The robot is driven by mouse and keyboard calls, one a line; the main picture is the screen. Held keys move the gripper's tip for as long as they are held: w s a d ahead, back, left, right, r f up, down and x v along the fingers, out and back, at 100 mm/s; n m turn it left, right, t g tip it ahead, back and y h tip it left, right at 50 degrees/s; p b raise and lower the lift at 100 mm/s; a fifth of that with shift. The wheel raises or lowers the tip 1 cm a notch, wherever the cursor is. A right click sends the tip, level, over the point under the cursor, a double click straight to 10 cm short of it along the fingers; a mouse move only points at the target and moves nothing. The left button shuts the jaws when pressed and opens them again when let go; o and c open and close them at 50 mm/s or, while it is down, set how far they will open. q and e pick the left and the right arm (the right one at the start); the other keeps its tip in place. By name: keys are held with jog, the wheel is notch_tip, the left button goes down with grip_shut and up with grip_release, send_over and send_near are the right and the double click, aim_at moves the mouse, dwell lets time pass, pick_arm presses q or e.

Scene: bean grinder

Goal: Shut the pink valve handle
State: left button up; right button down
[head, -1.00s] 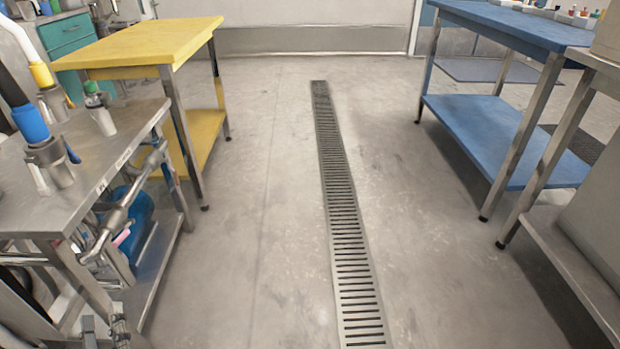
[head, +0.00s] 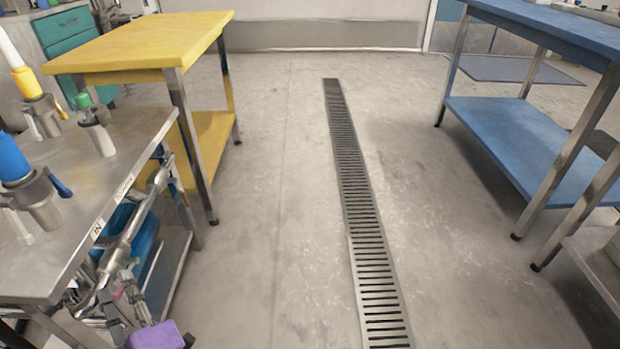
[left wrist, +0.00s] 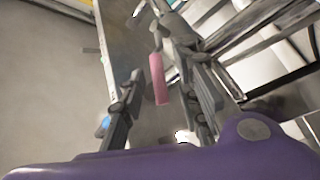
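The pink valve handle (left wrist: 158,80) shows in the left wrist view as a slim pink bar hanging from a grey metal fitting. My left gripper (left wrist: 170,88) is open, with one finger on each side of the handle in that view; clear gaps show and I cannot tell how deep the handle lies between them. In the head view my left gripper (head: 124,298), with its purple body, is low at the left beside the pipework (head: 122,240) under the steel table. I cannot make out the handle clearly there. My right gripper is out of view.
The steel table (head: 95,205) carries valves with blue, yellow and green parts. Its edge and legs are close to my left gripper. A yellow table (head: 140,42) stands behind it and a blue table (head: 540,28) at right. The floor around the drain (head: 360,210) is clear.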

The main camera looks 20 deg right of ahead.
pick_arm(q)
jog(key=shift+w+a+r, duration=0.15)
jog(key=shift+w, duration=0.3)
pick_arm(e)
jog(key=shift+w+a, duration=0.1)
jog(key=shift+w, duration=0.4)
pick_arm(q)
jog(key=shift+c, duration=0.5)
grip_shut()
